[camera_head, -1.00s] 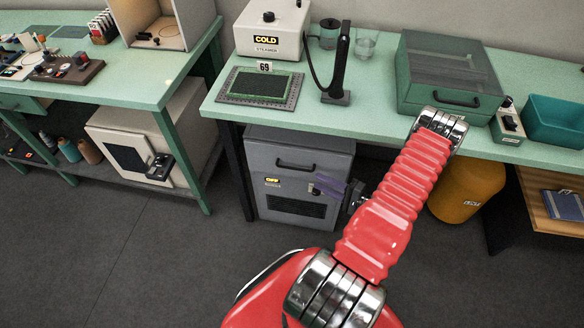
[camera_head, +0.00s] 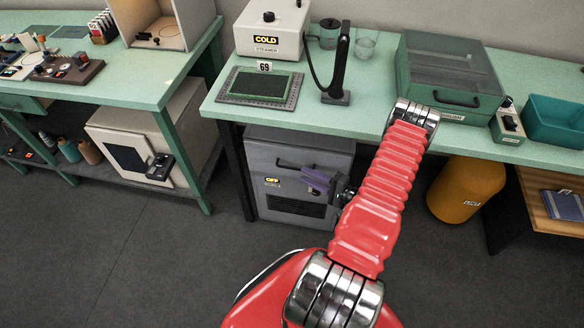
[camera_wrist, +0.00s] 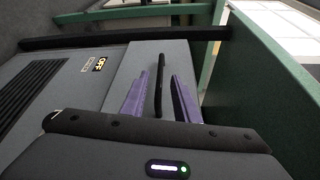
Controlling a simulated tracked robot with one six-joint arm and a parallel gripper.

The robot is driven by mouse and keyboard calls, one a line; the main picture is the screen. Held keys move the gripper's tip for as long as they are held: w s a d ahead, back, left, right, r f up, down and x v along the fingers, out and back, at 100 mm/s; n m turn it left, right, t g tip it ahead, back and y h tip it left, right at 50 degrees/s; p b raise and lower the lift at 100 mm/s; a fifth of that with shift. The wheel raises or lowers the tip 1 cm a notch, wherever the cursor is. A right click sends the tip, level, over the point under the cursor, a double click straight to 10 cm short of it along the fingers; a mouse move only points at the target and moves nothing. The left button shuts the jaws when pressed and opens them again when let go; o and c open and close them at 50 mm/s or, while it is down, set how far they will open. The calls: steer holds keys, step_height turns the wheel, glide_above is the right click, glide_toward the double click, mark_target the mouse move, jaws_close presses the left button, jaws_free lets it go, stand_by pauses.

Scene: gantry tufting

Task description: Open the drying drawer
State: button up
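The drying drawer is the grey unit (camera_head: 325,151) under the green bench, with a dark bar handle high on its front and a lit OFF label (camera_head: 272,181) below it. It looks shut. In the wrist view its grey front (camera_wrist: 118,78) and OFF label (camera_wrist: 99,64) appear turned sideways. My gripper (camera_head: 318,181) has purple fingers and is just in front of the handle. In the wrist view the fingers of my gripper (camera_wrist: 161,80) are apart, with the black handle (camera_wrist: 158,85) showing between them. I cannot tell whether they touch it; in the head view the fingers partly cover the handle.
The bench (camera_head: 375,119) above bears a steamer (camera_head: 270,30) marked COLD and a green lidded box (camera_head: 450,80). A yellow bin (camera_head: 468,190) stands right of my arm. A green bench leg (camera_wrist: 270,75) is close in the wrist view. The dark floor (camera_head: 150,250) in front is clear.

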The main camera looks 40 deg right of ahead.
mark_target(291, 168)
steer(key=shift+x, duration=3.95)
jaws_close()
